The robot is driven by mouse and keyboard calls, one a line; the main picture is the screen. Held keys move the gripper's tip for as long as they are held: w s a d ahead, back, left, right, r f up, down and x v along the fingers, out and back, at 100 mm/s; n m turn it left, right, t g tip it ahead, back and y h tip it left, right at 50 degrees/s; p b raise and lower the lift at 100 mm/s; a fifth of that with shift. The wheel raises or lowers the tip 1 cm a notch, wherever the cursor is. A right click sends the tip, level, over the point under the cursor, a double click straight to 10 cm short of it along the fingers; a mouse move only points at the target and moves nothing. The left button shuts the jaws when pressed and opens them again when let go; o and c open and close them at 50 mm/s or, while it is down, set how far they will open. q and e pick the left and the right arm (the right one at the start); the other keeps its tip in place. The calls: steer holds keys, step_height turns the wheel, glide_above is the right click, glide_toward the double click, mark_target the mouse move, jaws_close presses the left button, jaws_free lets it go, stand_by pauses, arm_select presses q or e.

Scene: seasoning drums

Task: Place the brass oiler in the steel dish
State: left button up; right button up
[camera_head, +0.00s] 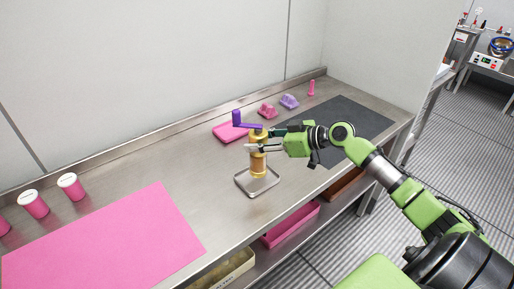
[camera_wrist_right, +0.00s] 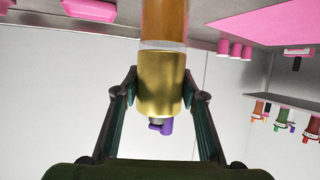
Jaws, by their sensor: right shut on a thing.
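The brass oiler (camera_head: 258,163) has an amber body, a brass top and a purple lever, and stands upright in the head view. My right gripper (camera_head: 257,147) reaches in from the right and is shut on its brass upper part. In the right wrist view the brass collar (camera_wrist_right: 161,82) sits between my two fingers, with the amber body (camera_wrist_right: 165,22) at the picture's top. The steel dish (camera_head: 244,188) is a shallow square with a raised rim, directly under the oiler. I cannot tell whether the oiler's base touches it. My left gripper is out of view.
A pink tray (camera_head: 226,134) lies just behind the oiler. Small pink and purple pieces (camera_head: 289,102) stand near the back wall. A dark mat (camera_head: 362,118) is at right, a pink mat (camera_head: 105,245) at front left, with several pink white-lidded jars (camera_head: 70,187) behind it. Bare bench lies between.

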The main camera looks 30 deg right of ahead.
steer(key=f, duration=0.1)
steer(key=f+p, duration=0.1)
steer(key=f, duration=0.1)
steer(key=shift+w+a+f+p, duration=0.15)
steer(key=shift+w+p, duration=0.1)
steer(key=shift+p, duration=0.05)
steer(key=shift+f, duration=0.2)
steer(key=o, duration=1.4)
steer(key=shift+s, duration=0.1)
